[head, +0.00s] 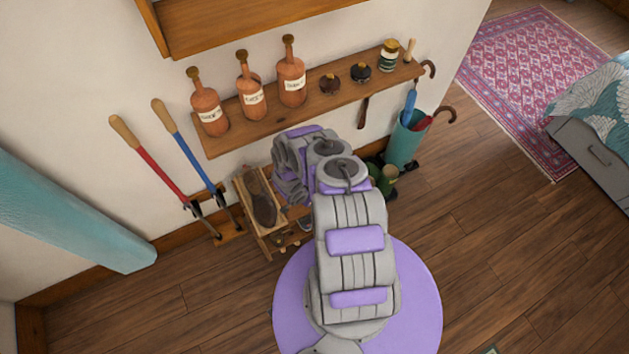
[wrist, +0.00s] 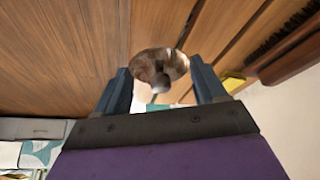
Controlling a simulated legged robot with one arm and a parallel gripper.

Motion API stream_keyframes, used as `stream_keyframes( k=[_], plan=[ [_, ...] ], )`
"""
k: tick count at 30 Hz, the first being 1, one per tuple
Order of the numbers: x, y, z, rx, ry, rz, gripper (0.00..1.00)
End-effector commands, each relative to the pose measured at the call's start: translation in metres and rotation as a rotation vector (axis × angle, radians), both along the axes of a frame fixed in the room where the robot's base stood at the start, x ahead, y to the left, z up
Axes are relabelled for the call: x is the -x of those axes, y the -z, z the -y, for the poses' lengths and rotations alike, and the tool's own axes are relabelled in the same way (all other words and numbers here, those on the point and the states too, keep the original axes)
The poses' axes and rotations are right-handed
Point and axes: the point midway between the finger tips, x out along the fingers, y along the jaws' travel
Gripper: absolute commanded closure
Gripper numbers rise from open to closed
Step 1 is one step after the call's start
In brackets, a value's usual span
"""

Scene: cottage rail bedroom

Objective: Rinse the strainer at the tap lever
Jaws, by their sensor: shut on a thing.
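My gripper (wrist: 160,78) shows in the wrist view, its two blue-grey fingers on either side of a round, shiny brown-and-white thing (wrist: 150,64). I cannot tell whether this is the strainer. In the head view my arm reaches toward the wall below the shelf and hides the gripper and what it holds. No tap lever can be made out in either view.
A wall shelf (head: 315,103) carries bottles (head: 253,102) and small jars. Below are red-handled (head: 150,158) and blue-handled (head: 187,148) tools, a wooden rack with a brown shoe (head: 260,198), and a teal umbrella stand (head: 403,145).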

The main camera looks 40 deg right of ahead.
Motion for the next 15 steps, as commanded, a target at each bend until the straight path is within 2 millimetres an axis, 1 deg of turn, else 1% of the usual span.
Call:
stream_keyframes(
  k=[1, 6, 15],
  plan=[
    [-0.003, 0.0, 0.003, 0.002, -0.001, 0.001, 0.58],
    [-0.006, 0.004, 0.007, -0.003, -0.002, -0.004, 0.58],
    [-0.014, 0.004, 0.018, -0.004, -0.003, -0.003, 0.58]
  ],
)
